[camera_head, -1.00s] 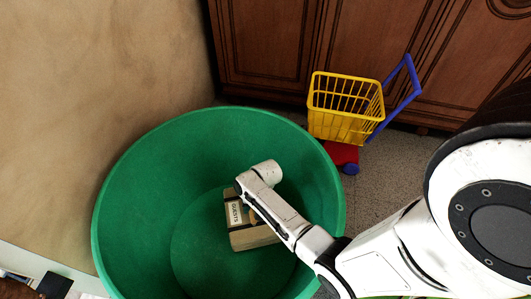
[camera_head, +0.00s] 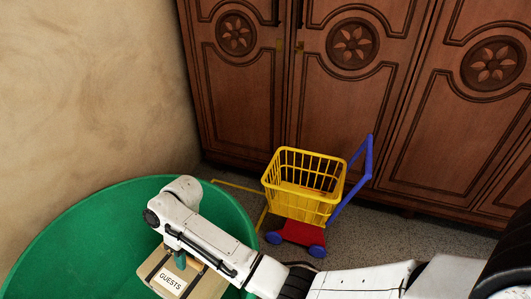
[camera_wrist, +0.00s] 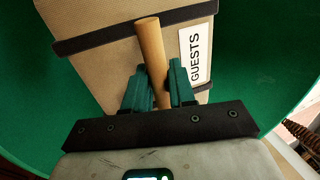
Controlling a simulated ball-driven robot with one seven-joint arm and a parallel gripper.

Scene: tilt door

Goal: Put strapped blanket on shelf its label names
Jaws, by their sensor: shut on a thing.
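The strapped blanket (camera_head: 205,284) is a tan block with dark straps and a white label (camera_head: 171,281) reading "GUESTS". In the wrist view the blanket (camera_wrist: 105,65) shows a tan wooden handle bar (camera_wrist: 153,60) and the same label (camera_wrist: 197,56). My gripper (camera_wrist: 158,85) has its green fingers on either side of the handle bar, shut on it. In the head view my gripper (camera_head: 177,258) is mostly hidden by my arm. The blanket is at the green tub (camera_head: 95,225), within its rim in the picture. No shelf is in view.
A yellow toy cart (camera_head: 300,190) with a blue handle stands on the floor right of the tub. A dark wooden cabinet (camera_head: 345,100) with closed, carved doors fills the back. A beige wall (camera_head: 90,90) is at the left.

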